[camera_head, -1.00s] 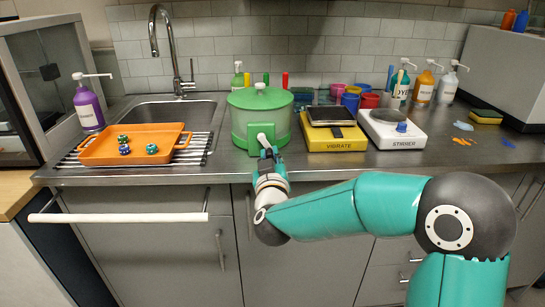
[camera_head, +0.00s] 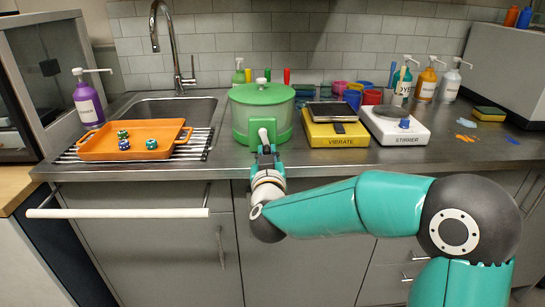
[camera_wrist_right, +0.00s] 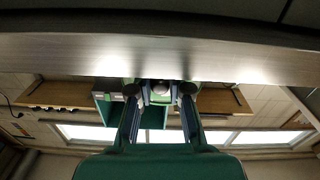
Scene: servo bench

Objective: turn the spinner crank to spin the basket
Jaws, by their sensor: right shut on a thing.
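The spinner (camera_head: 241,120) is a green tub with a domed green lid and knob, standing near the counter's front edge. A green block on its front carries a pale crank handle (camera_head: 263,135). My right gripper (camera_head: 266,152) comes up from below at the counter edge and is shut on the crank handle. The basket inside is hidden by the tub wall and lid. My left gripper is not in view.
To the left, an orange tray (camera_head: 98,152) with several dice sits on a rack by the sink (camera_head: 172,107). Right of the spinner are the yellow vibrate unit (camera_head: 337,141) and white stirrer (camera_head: 405,138). Coloured cups and bottles stand behind.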

